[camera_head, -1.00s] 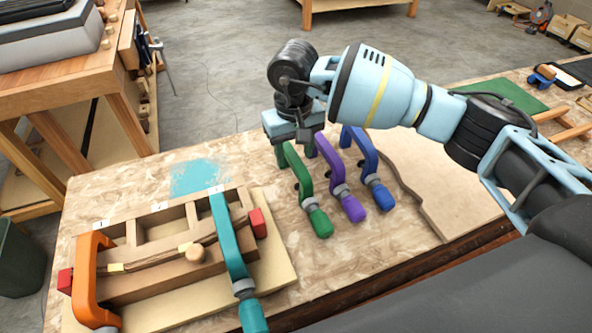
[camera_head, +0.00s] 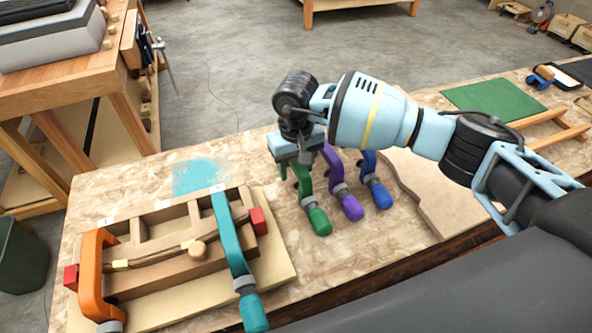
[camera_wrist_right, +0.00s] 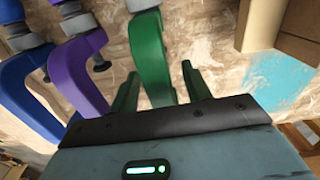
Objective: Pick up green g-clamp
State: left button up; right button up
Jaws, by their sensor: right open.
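The green g-clamp (camera_head: 318,219) lies on the workbench, leftmost of a row of three, its handle toward the front edge. My right gripper (camera_head: 297,168) is over the far end of its frame and hides that part in the head view. In the right wrist view, the green g-clamp (camera_wrist_right: 150,55) runs between the two spread fingers of my right gripper (camera_wrist_right: 158,84). The gripper is open, and I cannot tell whether a finger touches the clamp. My left gripper is not in view.
A purple clamp (camera_head: 350,205) and a blue clamp (camera_head: 380,195) lie close beside the green one. At left, an orange clamp (camera_head: 92,270) and a teal clamp (camera_head: 228,230) sit on a wooden form (camera_head: 180,275). A thin wooden board (camera_head: 425,185) lies to the right.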

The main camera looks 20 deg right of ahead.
jog(key=shift+f, duration=0.25)
jog(key=shift+c, duration=0.5)
jog(key=c, duration=0.9)
jog(key=shift+r, duration=0.1)
